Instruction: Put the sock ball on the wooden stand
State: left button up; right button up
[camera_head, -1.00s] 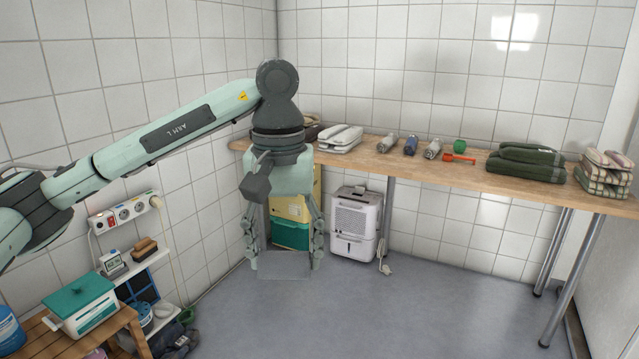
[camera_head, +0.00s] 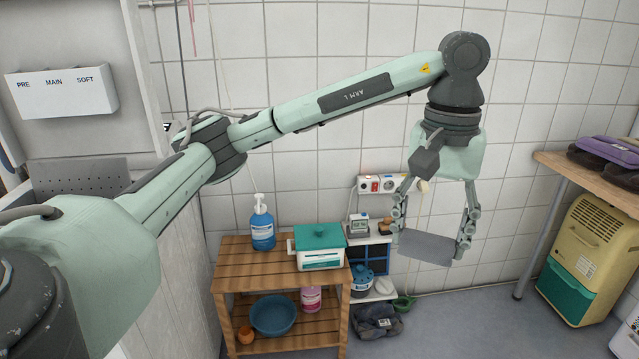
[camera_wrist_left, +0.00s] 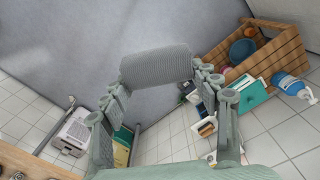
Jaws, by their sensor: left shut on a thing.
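My left gripper (camera_head: 429,240) hangs pointing down, to the right of the wooden stand and above the floor. Its fingers are shut on a grey ribbed bundle (camera_head: 425,248), which looks like the sock ball, though its round shape is not clear. The bundle also shows between the fingertips in the left wrist view (camera_wrist_left: 156,66). The slatted wooden stand (camera_head: 237,270) is left of the gripper, with a top and a lower shelf. It shows at the upper right of the wrist view (camera_wrist_left: 290,52). My right gripper is not in view.
On the stand are a blue pump bottle (camera_head: 262,226) and a green-lidded white box (camera_head: 319,248). A blue basin (camera_head: 273,315) is on its lower shelf. A small white shelf (camera_head: 375,242) stands beside it. The front left of the stand's top is bare.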

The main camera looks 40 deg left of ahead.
aim_at(245, 274)
jog(key=i+l+u, duration=0.25)
jog(key=u, duration=0.2)
jog(key=i+l+u, duration=0.2)
jog(key=u, duration=0.3)
jog(key=i+l+u, duration=0.1)
jog(key=l+u, duration=0.85)
jog(key=i+j, duration=0.05)
